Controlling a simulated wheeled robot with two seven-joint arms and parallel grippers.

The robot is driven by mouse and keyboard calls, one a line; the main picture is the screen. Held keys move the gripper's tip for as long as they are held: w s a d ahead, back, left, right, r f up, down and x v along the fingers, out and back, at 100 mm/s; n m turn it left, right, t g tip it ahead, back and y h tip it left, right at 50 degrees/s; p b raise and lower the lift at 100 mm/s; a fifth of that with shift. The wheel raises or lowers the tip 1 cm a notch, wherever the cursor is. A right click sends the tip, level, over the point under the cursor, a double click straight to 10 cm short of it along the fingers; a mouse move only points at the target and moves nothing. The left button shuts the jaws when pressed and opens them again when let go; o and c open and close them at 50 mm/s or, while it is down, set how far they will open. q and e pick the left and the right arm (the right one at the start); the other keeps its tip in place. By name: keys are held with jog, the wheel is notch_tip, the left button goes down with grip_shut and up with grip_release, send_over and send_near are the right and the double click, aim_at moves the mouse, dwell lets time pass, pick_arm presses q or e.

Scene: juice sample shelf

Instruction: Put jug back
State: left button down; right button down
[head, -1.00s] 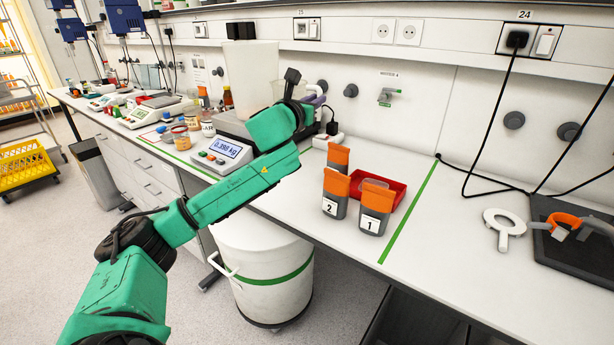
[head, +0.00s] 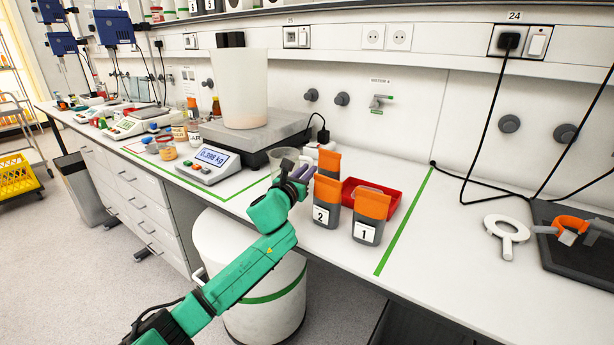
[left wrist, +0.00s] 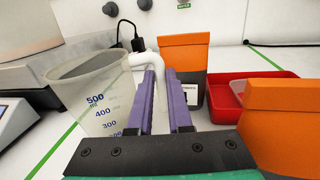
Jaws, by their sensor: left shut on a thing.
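The jug (head: 283,158) is a small clear measuring jug, partly hidden behind my left gripper (head: 301,173) in the head view. In the left wrist view the jug (left wrist: 88,92) shows blue volume marks, and its white handle (left wrist: 143,64) is between the purple fingers of my left gripper (left wrist: 163,78). The gripper is shut on the handle. The jug looks upright, low over the bench beside the scale. I cannot tell whether its base touches the bench. My right gripper is not in view.
A scale (head: 262,135) bears a large translucent container (head: 242,85); its display (head: 213,157) stands in front. Orange-topped containers (head: 327,203) and (head: 370,217), numbered 2 and 1, and a red tray (head: 397,192) stand close right of the gripper.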

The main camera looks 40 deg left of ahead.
pick_arm(q)
jog(key=shift+f, duration=0.25)
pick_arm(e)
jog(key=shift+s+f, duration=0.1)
pick_arm(q)
jog(key=c, duration=1.3)
grip_release()
jog(key=shift+f, duration=0.1)
jog(key=o, duration=0.5)
jog(key=shift+c, duration=0.2)
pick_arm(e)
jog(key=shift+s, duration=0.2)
pick_arm(q)
jog(key=shift+r, duration=0.2)
jog(key=shift+s+f, duration=0.1)
jog(key=shift+s, duration=0.05)
jog(key=b+v, duration=0.1)
jog(key=v, duration=1)
jog(key=shift+s, duration=0.3)
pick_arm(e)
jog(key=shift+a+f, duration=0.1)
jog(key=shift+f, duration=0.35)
